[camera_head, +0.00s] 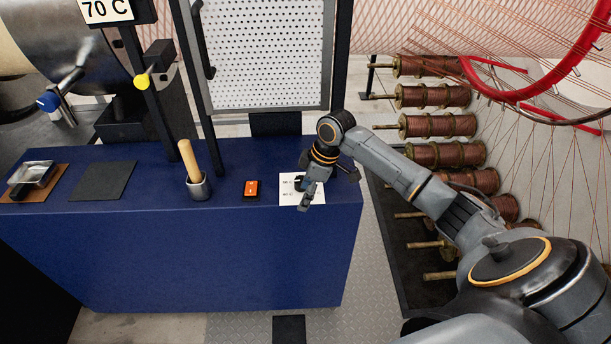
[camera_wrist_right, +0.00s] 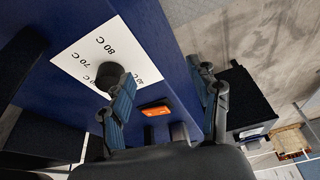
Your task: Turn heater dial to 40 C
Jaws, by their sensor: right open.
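The heater dial is a black knob (camera_wrist_right: 110,74) on a white card (camera_wrist_right: 82,58) printed with temperature marks, among them 80 C and 70 C. The card (camera_head: 288,196) lies on the blue bench top in the head view, and the dial is partly hidden there by my right gripper (camera_head: 329,184). In the right wrist view my right gripper (camera_wrist_right: 168,102) is open, with nothing between its fingers. One finger overlaps the knob's near edge in the picture; I cannot tell whether they touch. The dial's pointer is not clear. My left gripper is not in view.
A sign reading 70 C (camera_head: 107,10) hangs at the top left. On the blue bench (camera_head: 200,255) are an orange-and-black device (camera_head: 251,189), a cup (camera_head: 198,187) with a wooden handle, a dark mat (camera_head: 101,180) and a metal tray (camera_head: 35,174). Copper spools (camera_head: 437,126) stand at right.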

